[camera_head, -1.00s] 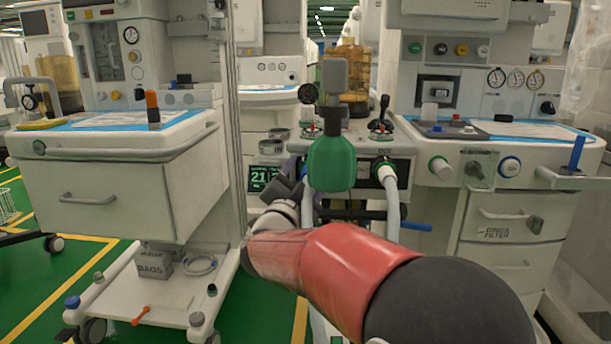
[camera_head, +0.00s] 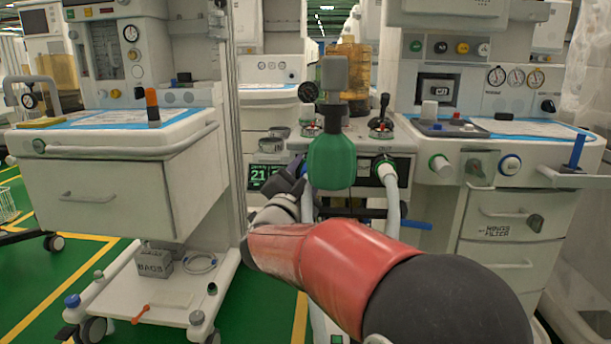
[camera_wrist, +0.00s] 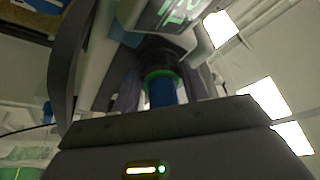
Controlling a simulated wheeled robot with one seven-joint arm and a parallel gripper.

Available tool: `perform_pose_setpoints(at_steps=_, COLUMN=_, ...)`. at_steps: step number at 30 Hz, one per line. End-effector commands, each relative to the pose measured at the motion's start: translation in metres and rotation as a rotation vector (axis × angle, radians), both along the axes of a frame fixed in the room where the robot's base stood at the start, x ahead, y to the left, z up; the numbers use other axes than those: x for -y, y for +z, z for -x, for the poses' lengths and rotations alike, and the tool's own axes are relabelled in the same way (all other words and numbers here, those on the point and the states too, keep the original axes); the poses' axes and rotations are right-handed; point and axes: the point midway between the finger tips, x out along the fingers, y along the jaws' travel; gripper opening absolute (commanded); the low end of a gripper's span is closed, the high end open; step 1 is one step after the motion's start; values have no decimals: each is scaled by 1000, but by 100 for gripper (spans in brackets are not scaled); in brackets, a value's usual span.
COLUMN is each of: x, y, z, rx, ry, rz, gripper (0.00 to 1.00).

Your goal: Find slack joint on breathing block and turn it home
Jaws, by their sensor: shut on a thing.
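The breathing block (camera_head: 350,137) is a pale box with a dark front face at the centre of the head view. The wrist view shows my gripper (camera_wrist: 162,88) shut on a blue joint (camera_wrist: 161,94). A green ring (camera_wrist: 161,74) sits around that joint where it meets the block. I cannot tell whether the joint sits fully home.
A green bag-like part (camera_head: 332,162) hangs in front of the block. A left cart (camera_head: 98,200) and a right cart (camera_head: 508,215) flank it closely. A small screen (camera_head: 262,174) shows left of the gripper.

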Motion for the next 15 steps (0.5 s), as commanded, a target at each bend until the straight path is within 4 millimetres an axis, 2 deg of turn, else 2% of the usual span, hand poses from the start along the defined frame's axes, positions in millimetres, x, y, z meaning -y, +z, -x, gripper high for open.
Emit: perform_pose_setpoints(at_steps=15, x=-3, y=3, z=0, rx=12, ry=-1, rz=-355, gripper=22)
